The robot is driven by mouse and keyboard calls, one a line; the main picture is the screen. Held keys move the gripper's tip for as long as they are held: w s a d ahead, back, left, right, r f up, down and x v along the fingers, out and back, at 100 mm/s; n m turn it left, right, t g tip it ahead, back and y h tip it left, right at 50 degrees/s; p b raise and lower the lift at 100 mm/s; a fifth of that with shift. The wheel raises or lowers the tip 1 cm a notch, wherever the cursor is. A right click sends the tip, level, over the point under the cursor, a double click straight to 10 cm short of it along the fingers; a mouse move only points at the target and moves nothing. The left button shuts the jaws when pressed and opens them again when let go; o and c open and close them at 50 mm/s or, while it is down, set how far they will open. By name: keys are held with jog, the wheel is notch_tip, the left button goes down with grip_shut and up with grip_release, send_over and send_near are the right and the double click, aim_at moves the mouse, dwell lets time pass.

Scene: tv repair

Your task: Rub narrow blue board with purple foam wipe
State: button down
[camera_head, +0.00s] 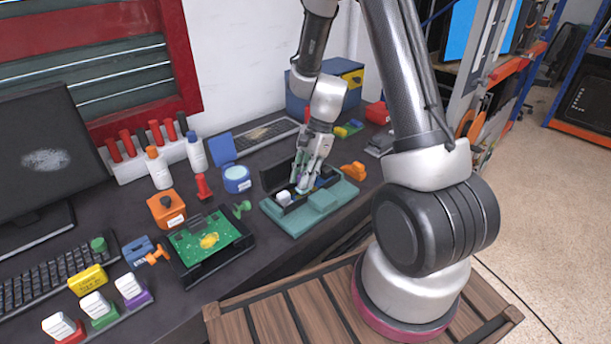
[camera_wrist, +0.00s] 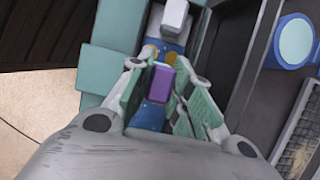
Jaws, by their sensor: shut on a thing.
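The purple foam wipe (camera_wrist: 160,82) is between the two finger pads of my gripper (camera_wrist: 166,76) in the wrist view. My gripper is shut on it. The narrow blue board (camera_wrist: 150,115) lies directly below the wipe, with gold patches near its far part. The wipe looks on or just above the board; I cannot tell if they touch. In the head view my gripper (camera_head: 305,184) is low over the dark holder on a teal base (camera_head: 335,196), and its fingers hide most of the board and the wipe.
A white block (camera_wrist: 174,12) stands at the board's far end. A round blue container (camera_head: 237,179) and a black tray with a green circuit board (camera_head: 205,241) are left of the holder. An orange object (camera_head: 353,171) is to its right. Bottles and a monitor stand farther left.

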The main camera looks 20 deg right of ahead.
jog(key=shift+s+a, duration=0.3)
jog(key=shift+a, duration=0.35)
jog(key=shift+a, duration=0.15)
jog(key=shift+a, duration=0.2)
jog(key=shift+s+a+f, duration=0.15)
jog(key=shift+s+a, duration=0.2)
jog(key=shift+a, duration=0.25)
jog(key=shift+d, duration=0.1)
jog(key=shift+w+d, duration=0.35)
jog(key=shift+d, duration=0.55)
jog(key=shift+d, duration=0.1)
